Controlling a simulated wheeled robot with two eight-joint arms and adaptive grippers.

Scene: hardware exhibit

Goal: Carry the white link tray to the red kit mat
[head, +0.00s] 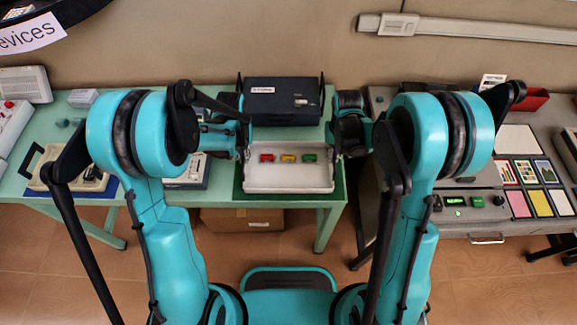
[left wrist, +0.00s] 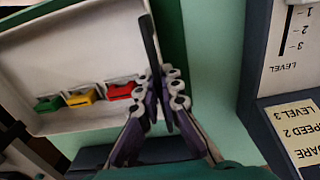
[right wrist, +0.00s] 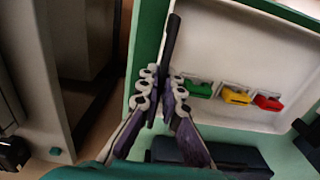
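The white link tray (head: 290,180) is in the middle of the head view, over a green mat (head: 239,186). It holds a red, a yellow and a green link in a row. I cannot tell whether it touches the mat. My left gripper (left wrist: 162,85) is shut around a black upright handle at one side of the tray (left wrist: 60,55). My right gripper (right wrist: 163,85) is shut around the matching black handle at the opposite side of the tray (right wrist: 235,55). The fingers partly hide both handles. I see no red kit mat in these views.
A dark box (head: 285,100) stands just behind the tray. Another tray (head: 68,176) on a blue mat and a grey device (head: 188,172) are to the left. A gap separates the green table from the right bench, which carries coloured cards (head: 541,202) and a red bin (head: 534,99).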

